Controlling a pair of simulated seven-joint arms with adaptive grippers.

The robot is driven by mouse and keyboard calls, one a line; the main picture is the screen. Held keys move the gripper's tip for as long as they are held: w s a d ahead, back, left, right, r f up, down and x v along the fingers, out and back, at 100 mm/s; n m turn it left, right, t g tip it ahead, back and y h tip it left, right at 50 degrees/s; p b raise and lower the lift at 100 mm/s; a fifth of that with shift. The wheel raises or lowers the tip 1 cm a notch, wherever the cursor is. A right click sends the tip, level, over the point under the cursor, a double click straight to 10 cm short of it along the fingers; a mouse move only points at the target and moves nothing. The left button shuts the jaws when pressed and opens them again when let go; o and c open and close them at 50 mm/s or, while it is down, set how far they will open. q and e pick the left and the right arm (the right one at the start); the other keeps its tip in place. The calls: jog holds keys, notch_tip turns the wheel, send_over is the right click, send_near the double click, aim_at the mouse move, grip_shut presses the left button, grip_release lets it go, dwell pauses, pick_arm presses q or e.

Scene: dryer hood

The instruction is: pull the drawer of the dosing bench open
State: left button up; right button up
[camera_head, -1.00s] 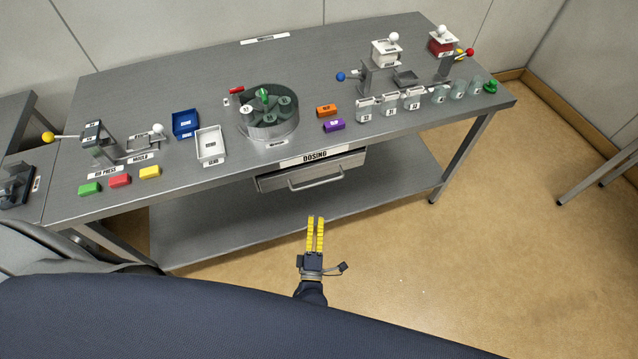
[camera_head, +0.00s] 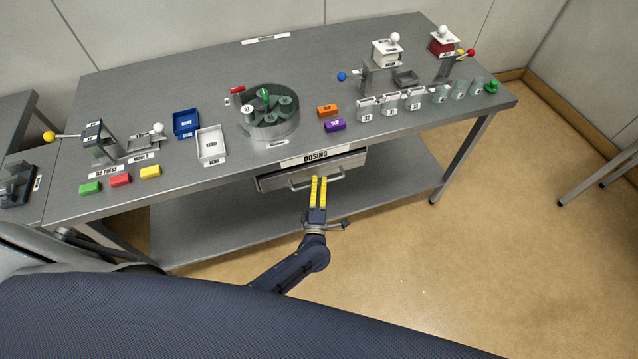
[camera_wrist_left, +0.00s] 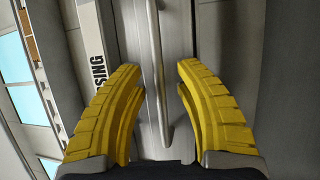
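The grey dosing bench (camera_head: 220,180) has a drawer (camera_head: 350,162) under its front edge, below the DOSING label (camera_head: 318,158). The drawer front carries a metal bar handle (camera_head: 300,184). My left gripper (camera_head: 319,178) is at the handle, its yellow fingers pointing at the drawer front. In the left wrist view the fingers (camera_wrist_left: 155,85) are apart, one on each side of the handle bar (camera_wrist_left: 157,80), with gaps between bar and fingers. The drawer looks closed or nearly so. My right gripper is not in view.
A lower shelf (camera_head: 220,230) lies under the drawer. The floor (camera_head: 430,270) in front is clear.

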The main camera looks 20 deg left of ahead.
pick_arm(q)
jog(key=shift+w, duration=0.1)
grip_shut()
dwell(0.3)
dwell(0.4)
